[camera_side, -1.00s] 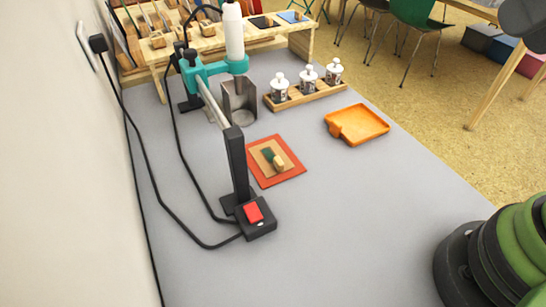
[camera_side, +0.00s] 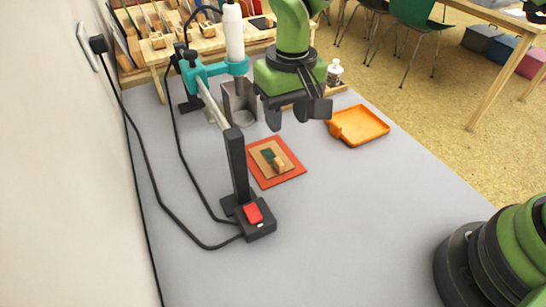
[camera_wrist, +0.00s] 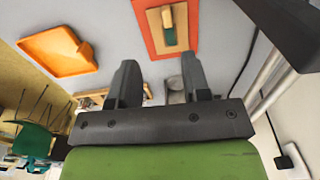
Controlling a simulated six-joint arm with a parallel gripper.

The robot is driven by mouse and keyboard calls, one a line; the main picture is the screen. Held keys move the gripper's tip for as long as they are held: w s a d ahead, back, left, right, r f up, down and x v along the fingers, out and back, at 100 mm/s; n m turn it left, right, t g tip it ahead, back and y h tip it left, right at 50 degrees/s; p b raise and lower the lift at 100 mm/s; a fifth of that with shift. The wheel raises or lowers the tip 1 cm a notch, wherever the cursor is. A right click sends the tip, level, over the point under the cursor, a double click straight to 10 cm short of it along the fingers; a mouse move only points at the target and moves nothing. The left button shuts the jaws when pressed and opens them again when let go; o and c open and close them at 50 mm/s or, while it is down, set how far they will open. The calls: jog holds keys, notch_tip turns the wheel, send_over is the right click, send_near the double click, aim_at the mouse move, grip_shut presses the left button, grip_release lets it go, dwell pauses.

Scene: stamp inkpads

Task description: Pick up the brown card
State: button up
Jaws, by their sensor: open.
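The brown card (camera_side: 276,147) lies flat on a larger orange-red mat (camera_side: 298,171) on the grey table. A small stamp (camera_side: 279,163), wooden with a green part, rests on the card and hides its middle. The card also shows at the top of the wrist view (camera_wrist: 153,25), with the stamp (camera_wrist: 169,36) on it. My gripper (camera_side: 288,116) is above the table, behind and above the card in the side view. Its two fingers (camera_wrist: 160,75) are apart with nothing between them, and it touches neither card nor mat.
A black post with a red-button box (camera_side: 253,213) stands left in front of the mat. An orange tray (camera_side: 362,126) lies to the right. A metal cup (camera_side: 240,101) and teal-clamped stand (camera_side: 208,70) are behind. My arm hides part of the bottle rack.

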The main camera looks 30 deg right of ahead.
send_over(280, 163)
jog(key=f, duration=0.5)
jog(key=shift+w+d+f, duration=0.1)
jog(key=shift+d+f, duration=0.25)
jog(key=shift+a+f, duration=0.2)
jog(key=shift+f, duration=1.2)
jog(key=shift+a+f, duration=0.15)
jog(key=shift+f, duration=1.2)
grip_shut()
